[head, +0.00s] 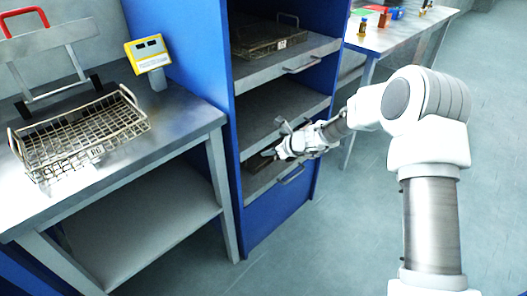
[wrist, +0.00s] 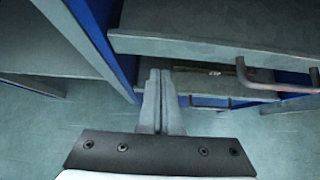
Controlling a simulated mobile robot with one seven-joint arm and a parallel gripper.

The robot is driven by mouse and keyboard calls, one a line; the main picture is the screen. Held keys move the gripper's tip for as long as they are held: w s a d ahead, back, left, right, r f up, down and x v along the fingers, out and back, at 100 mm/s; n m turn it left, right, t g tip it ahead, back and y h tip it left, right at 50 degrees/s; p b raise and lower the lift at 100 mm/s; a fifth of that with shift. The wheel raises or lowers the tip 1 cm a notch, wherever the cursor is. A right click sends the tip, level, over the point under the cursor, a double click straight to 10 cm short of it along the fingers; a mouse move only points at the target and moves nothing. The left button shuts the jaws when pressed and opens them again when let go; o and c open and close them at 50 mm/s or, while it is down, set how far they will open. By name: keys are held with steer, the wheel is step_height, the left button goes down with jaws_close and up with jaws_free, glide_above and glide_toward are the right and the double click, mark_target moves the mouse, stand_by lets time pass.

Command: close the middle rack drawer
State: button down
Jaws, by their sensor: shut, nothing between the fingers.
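The blue rack (head: 215,55) stands in the middle of the head view with grey drawers one above another. The middle drawer (head: 255,128) is between the upper and lower ones; its right part and handle are partly hidden by my arm, and how far it stands out is hard to tell. My gripper (head: 270,154) is at the rack's front, close to the middle drawer's front edge. In the wrist view its fingers (wrist: 160,85) are together and empty, below a nearby drawer front (wrist: 215,45) with a bar handle (wrist: 280,86). Contact cannot be told.
The upper drawer (head: 265,70) holds a wire basket (head: 270,36). The bottom drawer (head: 262,182) is below my gripper. A steel table (head: 190,120) with another wire basket (head: 82,140) and a yellow display (head: 148,52) stands left. The floor (head: 350,240) at right front is clear.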

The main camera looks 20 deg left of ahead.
steer(key=s+d+r+n+h+p, duration=0.1)
steer(key=s+d+r+n, duration=0.65)
steer(key=r, duration=0.35)
steer(key=s+d+r+n+h+p, duration=0.1)
steer(key=s+d+r+n, duration=0.5)
steer(key=s+d+r, duration=0.45)
steer(key=s+d+r+n+t+h, duration=0.1)
steer(key=s+d+r+n+h, duration=0.2)
steer(key=s+d+n, duration=0.35)
steer(key=s+d+r+n+h, duration=0.35)
steer(key=s+d, duration=0.35)
steer(key=s, duration=0.5)
step_height(320, 180, up, 15)
steer(key=p, duration=1.6)
steer(key=shift+w+r, duration=0.2)
steer(key=shift+a+n, duration=0.15)
steer(key=shift+n, duration=0.2)
